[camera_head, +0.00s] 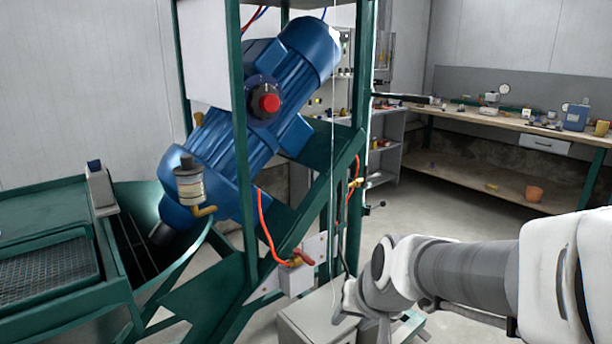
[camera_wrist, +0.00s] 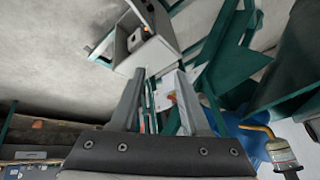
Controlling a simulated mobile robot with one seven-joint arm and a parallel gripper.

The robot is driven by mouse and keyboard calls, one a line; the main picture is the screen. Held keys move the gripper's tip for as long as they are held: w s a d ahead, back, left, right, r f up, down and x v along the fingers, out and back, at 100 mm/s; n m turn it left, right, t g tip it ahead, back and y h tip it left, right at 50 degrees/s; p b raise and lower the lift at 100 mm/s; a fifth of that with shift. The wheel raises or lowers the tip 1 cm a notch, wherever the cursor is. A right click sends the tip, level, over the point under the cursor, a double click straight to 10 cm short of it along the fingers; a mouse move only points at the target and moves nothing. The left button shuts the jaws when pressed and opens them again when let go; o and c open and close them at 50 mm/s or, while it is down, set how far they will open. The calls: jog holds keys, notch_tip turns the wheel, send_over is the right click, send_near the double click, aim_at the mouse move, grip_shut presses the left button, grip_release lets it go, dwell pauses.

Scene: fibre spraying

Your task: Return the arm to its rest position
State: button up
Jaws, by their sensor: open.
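My white and grey arm reaches in from the right edge of the head view, and its wrist end is low, in front of the green machine frame (camera_head: 240,130). In the wrist view my gripper (camera_wrist: 160,76) shows two grey fingers standing apart with nothing between them. Behind the fingertips are a grey box (camera_wrist: 150,55) and green frame parts.
A large blue motor (camera_head: 265,110) sits tilted in the frame. A wooden workbench (camera_head: 480,119) runs along the back right. Open floor lies between.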

jog(key=s+d+r+n+h, duration=0.1)
jog(key=s+d+r, duration=0.2)
jog(key=s, duration=0.3)
jog(key=s+d+r, duration=0.3)
jog(key=s+r, duration=0.1)
jog(key=s, duration=0.3)
notch_tip(320, 180, up, 13)
jog(key=p, duration=1.3)
jog(key=shift+h, duration=0.3)
jog(key=shift+s+d, duration=0.1)
jog(key=shift+s, duration=0.05)
